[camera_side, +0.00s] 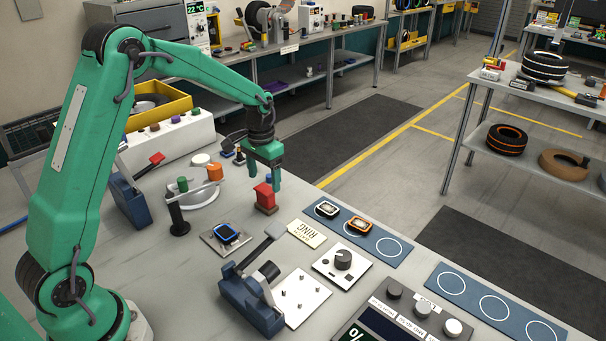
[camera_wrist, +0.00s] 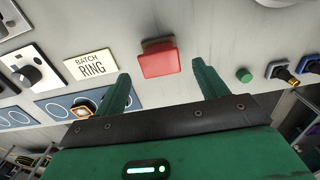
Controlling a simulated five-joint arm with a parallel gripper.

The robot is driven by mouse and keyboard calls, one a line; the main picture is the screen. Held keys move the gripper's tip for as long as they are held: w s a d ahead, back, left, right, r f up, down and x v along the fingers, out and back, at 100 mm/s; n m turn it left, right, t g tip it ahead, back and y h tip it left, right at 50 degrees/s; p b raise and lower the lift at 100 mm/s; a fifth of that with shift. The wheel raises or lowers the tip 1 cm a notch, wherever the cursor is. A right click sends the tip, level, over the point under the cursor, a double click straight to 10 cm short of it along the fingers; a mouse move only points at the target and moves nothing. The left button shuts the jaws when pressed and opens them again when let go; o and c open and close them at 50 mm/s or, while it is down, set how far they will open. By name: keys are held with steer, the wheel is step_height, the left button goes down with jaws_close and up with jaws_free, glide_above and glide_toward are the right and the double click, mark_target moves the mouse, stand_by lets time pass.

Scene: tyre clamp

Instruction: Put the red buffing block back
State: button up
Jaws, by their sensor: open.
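The red buffing block (camera_side: 265,201) stands on the grey bench top, with a narrower upper part above a wider base. In the wrist view the red block (camera_wrist: 159,60) lies between and just beyond my two fingertips, with visible gaps on both sides. My gripper (camera_side: 262,188) points down over the block, its green fingers apart and nothing held. In the wrist view my gripper (camera_wrist: 163,78) also shows spread fingers. In the side view the fingers partly overlap the block's top; I cannot tell the exact height.
A RING sign plate (camera_side: 307,233) and a blue ringed mat (camera_side: 375,248) lie to the right. A white rack (camera_side: 165,140) with coloured tops is behind.

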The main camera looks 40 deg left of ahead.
mark_target(264, 190)
step_height(264, 190, up, 7)
steer(key=shift+r, duration=0.15)
steer(key=shift+s, duration=0.1)
stand_by(0.7)
steer(key=s+d+r+t, duration=0.2)
steer(key=s+d+r, duration=0.1)
steer(key=s+r, duration=0.3)
steer(key=s+d+r+t, duration=0.1)
steer(key=s+d+r, duration=0.25)
steer(key=s, duration=0.35)
steer(key=s+d+t, duration=0.2)
steer(key=s, duration=1.1)
steer(key=shift+t, duration=0.3)
